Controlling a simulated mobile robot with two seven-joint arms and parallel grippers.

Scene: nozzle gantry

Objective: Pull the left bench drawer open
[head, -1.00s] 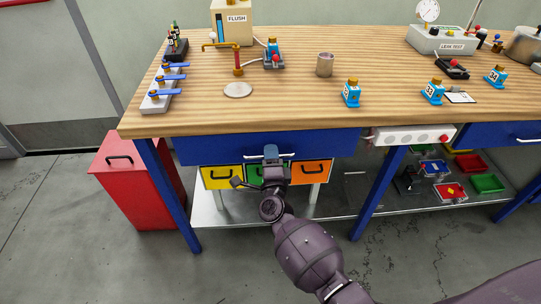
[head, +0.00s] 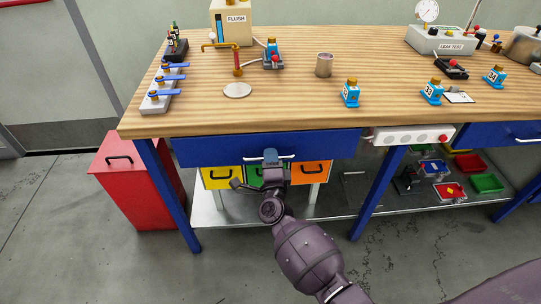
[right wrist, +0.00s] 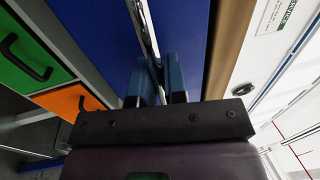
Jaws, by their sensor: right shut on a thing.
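The left bench drawer has a wide blue front (head: 215,149) under the wooden bench top, and it shows large in the right wrist view (right wrist: 95,30). Its pale bar handle (head: 287,157) runs along the front; it also appears as a metal bar in the right wrist view (right wrist: 146,28). My right gripper (head: 270,155) is at the handle, shut on it, with its blue fingers on either side of the bar in the right wrist view (right wrist: 157,78). The drawer front stands slightly forward. My left gripper is not in view.
Yellow (head: 221,178), green and orange (head: 311,173) small drawers sit below, behind my right arm. A red cabinet (head: 138,185) stands left of the bench leg. A white socket strip (head: 412,136) is fixed right of the drawer. The floor in front is clear.

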